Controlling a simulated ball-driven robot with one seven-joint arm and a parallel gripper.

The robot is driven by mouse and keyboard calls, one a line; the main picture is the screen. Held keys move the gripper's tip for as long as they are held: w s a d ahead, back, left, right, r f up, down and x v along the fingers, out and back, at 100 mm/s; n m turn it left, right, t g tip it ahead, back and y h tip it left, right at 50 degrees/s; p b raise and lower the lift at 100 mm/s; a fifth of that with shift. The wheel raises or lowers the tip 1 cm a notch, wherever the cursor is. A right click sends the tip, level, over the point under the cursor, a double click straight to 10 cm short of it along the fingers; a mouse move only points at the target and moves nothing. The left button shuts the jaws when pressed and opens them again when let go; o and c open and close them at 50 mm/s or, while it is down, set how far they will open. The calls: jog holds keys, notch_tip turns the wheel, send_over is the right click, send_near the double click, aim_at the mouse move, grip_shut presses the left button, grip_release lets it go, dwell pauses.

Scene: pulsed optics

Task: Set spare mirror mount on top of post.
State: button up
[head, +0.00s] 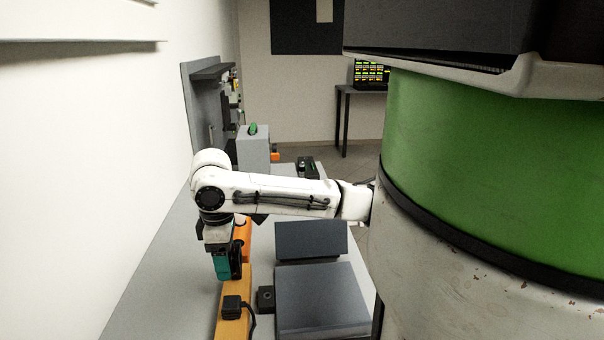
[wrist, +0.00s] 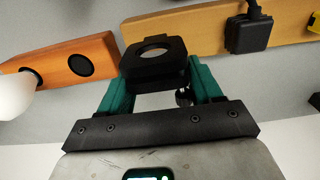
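In the wrist view, a black mirror mount (wrist: 172,75) with a round opening sits between the two teal fingers of my gripper (wrist: 160,82). The fingers appear to press on its sides. A small round metallic part shows beside the right finger; I cannot tell whether it belongs to the mount. In the head view my gripper (head: 226,266) points down over the bench beside an orange-yellow bar, and the dark mount (head: 236,259) shows at its right side. I cannot clearly make out the post in either view.
An orange-yellow bar (head: 233,320) with a black plug and cable (head: 232,306) runs along the bench (head: 150,305). An orange block with dark round holes (wrist: 105,50) lies near the gripper. A dark grey box (head: 320,300) stands to the right. A wall borders the left.

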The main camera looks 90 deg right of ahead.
jog(key=c, duration=0.6)
jog(key=shift+r+p, duration=3.05)
jog(key=shift+r, duration=0.2)
jog(key=shift+c, duration=0.2)
